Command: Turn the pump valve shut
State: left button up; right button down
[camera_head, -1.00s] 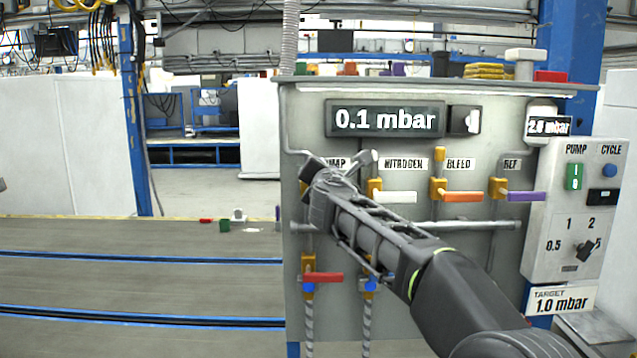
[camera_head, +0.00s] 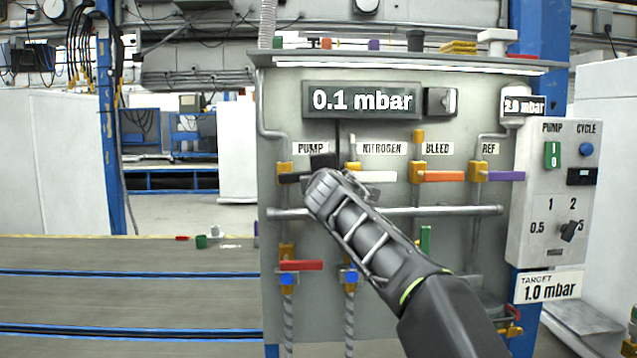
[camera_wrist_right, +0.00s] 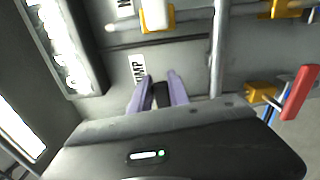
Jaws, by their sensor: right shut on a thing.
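The pump valve is under the PUMP label (camera_head: 310,149) at the upper left of the panel. Its yellow body (camera_head: 285,167) shows, and its black lever (camera_head: 291,179) points right, roughly level, toward my right gripper (camera_head: 318,172). The rest of the lever is hidden behind the gripper. In the right wrist view the two pale purple fingers of my right gripper (camera_wrist_right: 160,92) are closed on the black lever (camera_wrist_right: 162,94), one on each side. My left gripper is in neither view.
Right of the pump valve are the white nitrogen lever (camera_head: 374,177), orange bleed lever (camera_head: 443,176) and purple ref lever (camera_head: 505,176). A horizontal pipe (camera_head: 460,211) runs below them. A red lever (camera_head: 300,266) sits lower left. The display (camera_head: 362,101) reads 0.1 mbar.

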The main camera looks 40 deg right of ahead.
jog(key=shift+f+m+b, duration=0.45)
jog(key=shift+m+b, duration=0.05)
jog(key=shift+m, duration=0.1)
jog(key=c, duration=1.2)
grip_release()
jog(key=shift+c, duration=0.2)
jog(key=b+v, duration=0.2)
jog(key=v, duration=0.6)
